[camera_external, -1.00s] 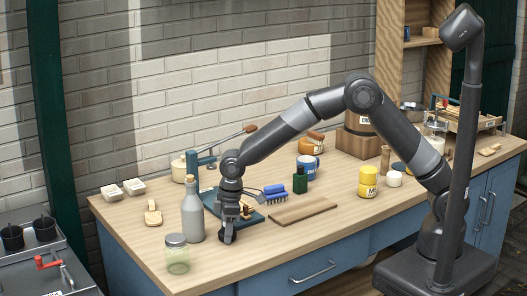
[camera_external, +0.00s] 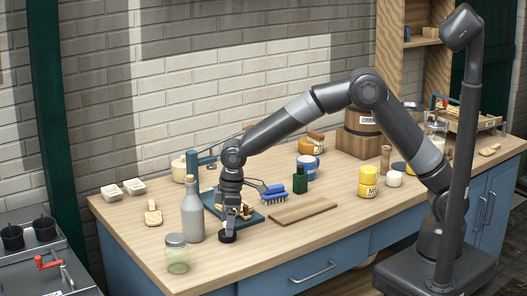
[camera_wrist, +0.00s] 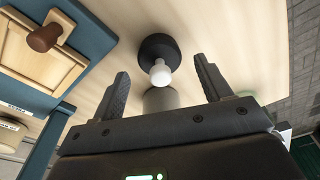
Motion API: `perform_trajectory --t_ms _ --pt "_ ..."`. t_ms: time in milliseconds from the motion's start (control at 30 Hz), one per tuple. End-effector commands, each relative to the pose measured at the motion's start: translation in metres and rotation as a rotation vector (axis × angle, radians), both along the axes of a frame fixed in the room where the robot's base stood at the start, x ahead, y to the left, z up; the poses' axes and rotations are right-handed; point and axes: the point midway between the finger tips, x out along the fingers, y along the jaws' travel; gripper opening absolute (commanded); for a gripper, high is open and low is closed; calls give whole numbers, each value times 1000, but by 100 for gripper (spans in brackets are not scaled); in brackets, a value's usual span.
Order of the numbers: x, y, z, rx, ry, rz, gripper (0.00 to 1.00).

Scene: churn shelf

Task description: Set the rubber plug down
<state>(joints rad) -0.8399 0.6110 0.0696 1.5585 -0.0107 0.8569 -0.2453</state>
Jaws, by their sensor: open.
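My gripper (camera_external: 231,213) is just above the plug, pointing down. In the wrist view the two fingers of my gripper (camera_wrist: 163,72) are spread, with the plug's knob between and beyond their tips. Nothing is held.
The grey bottle (camera_external: 192,215) stands close left of my gripper, and a glass jar (camera_external: 177,260) stands front left. A blue press stand (camera_external: 250,218) with wooden pieces is close behind. A brush (camera_external: 274,193) and a wooden board (camera_external: 303,211) lie right. The worktop front right is clear.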

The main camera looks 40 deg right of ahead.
Motion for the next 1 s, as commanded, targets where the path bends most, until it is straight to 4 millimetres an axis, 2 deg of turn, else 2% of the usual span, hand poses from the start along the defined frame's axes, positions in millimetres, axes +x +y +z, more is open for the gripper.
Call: perform_trajectory --t_ms 33,200,400,567,833,933,1000 --pt "0 -1 14 4 -3 0 71" --pt "-2 -4 51 4 -3 1 71" --pt "-3 -8 80 2 -2 0 71" --pt "-4 -10 89 0 0 1 71" --pt "-3 -12 92 1 -2 -3 71" --pt "2 -28 103 7 -11 -32 71" --pt "9 -51 117 15 -23 -73 71"
